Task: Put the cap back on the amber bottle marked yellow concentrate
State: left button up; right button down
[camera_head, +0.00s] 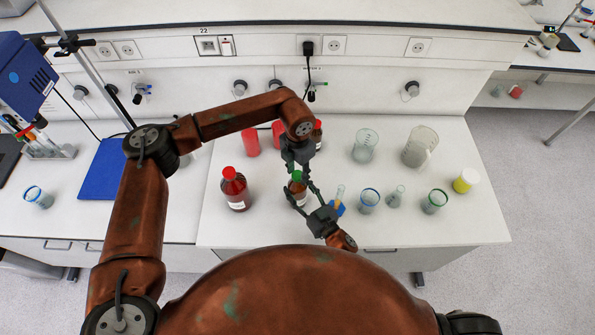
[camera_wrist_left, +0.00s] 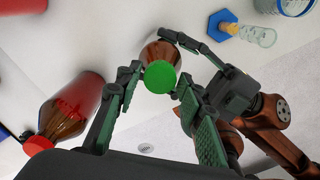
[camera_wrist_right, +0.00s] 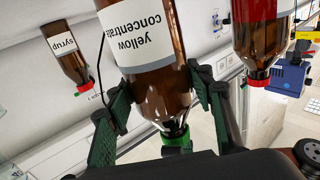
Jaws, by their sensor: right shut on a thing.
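The amber bottle marked yellow concentrate (camera_wrist_right: 150,45) stands on the bench in the head view (camera_head: 298,192). My right gripper (camera_wrist_right: 160,95) is shut on its body, one finger on each side; it also shows in the head view (camera_head: 308,203). A green cap (camera_wrist_left: 160,77) sits at the bottle's mouth, and shows at the neck in the right wrist view (camera_wrist_right: 180,138). How far it is screwed down cannot be seen. My left gripper (camera_wrist_left: 158,82) is above the bottle, open, its fingers on either side of the cap with small gaps.
A red-capped bottle (camera_head: 235,188) stands left of the amber bottle, and a syrup bottle (camera_wrist_right: 65,50) behind. Red containers (camera_head: 250,141) stand at the back. A blue holder with a tube (camera_head: 338,206) is close by.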

pick_arm(q)
grip_shut()
jog(key=shift+o, duration=2.2)
grip_release()
jog(key=shift+r, duration=0.1)
notch_tip(320, 180, up, 12)
pick_arm(e)
jog(key=c, duration=0.9)
grip_release()
jog(key=shift+o, duration=0.2)
